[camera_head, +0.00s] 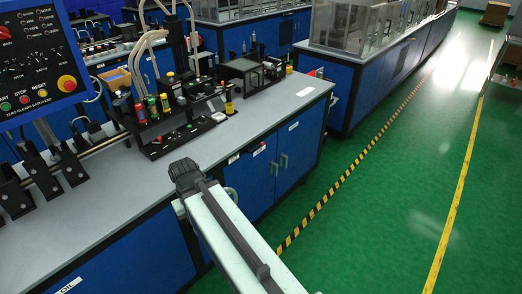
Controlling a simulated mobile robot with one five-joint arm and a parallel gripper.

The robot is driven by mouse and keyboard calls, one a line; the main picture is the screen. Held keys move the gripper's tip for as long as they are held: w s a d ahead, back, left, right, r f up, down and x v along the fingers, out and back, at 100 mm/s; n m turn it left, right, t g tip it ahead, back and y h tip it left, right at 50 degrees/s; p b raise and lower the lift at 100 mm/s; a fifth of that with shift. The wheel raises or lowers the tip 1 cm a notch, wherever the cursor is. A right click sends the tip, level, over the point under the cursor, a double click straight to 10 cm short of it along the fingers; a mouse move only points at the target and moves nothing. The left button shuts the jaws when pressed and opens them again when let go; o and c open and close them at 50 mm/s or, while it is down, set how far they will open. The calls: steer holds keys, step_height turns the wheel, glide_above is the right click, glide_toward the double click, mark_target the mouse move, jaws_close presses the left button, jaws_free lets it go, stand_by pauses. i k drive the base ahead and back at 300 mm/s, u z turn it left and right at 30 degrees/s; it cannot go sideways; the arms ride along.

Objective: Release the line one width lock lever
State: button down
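A white arm link of mine with a black rail reaches up from the bottom centre and ends in a dark block at the bench's front edge. No gripper fingers show. On the grey bench (85,228), a black fixture (180,133) carries several upright pieces with red, green and yellow caps. A black boxy unit (243,73) stands behind it to the right. I cannot tell which part is the line one width lock lever; no label for it is readable.
A blue control panel (40,60) with coloured buttons stands at the upper left. Black roller brackets (40,172) sit below it on the bench. Blue cabinets (262,175) front the bench. Green floor (400,200) is open at right, with striped and yellow lines.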

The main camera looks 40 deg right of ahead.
mark_target(257, 147)
steer(key=i, duration=1)
